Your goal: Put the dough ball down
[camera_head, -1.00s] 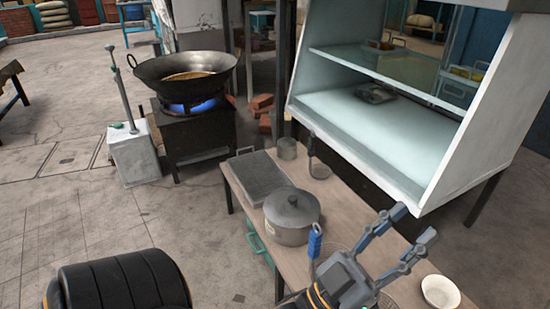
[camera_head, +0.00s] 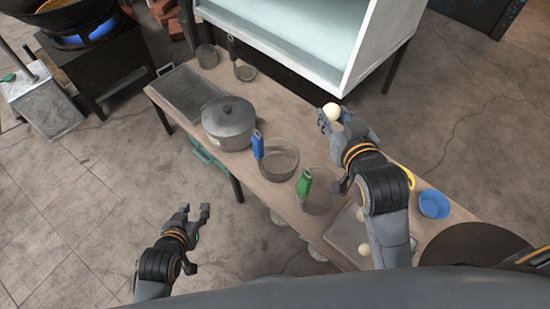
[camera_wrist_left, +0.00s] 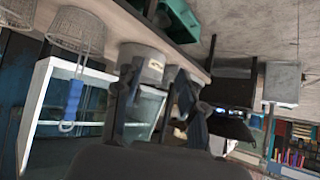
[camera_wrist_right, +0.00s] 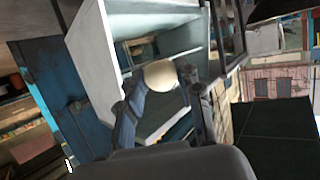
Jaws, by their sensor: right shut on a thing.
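A pale dough ball (camera_head: 332,111) is held between the fingertips of my right gripper (camera_head: 331,117), above the table's far edge. In the right wrist view the dough ball (camera_wrist_right: 160,75) sits between the two fingers, with the white cabinet behind it. My left gripper (camera_head: 203,215) is open and empty, left of the table over the floor. Other pale balls (camera_head: 363,249) show at a tray (camera_head: 343,228) on the table, partly hidden by my right arm.
The table (camera_head: 285,200) carries a lidded pot (camera_head: 229,126), a grey rectangular tray (camera_head: 188,92), a blue-handled strainer (camera_head: 281,160), a green-handled strainer (camera_head: 320,200) and a blue bowl (camera_head: 434,204). The white cabinet (camera_head: 385,40) stands behind. A wok burner stands at far left.

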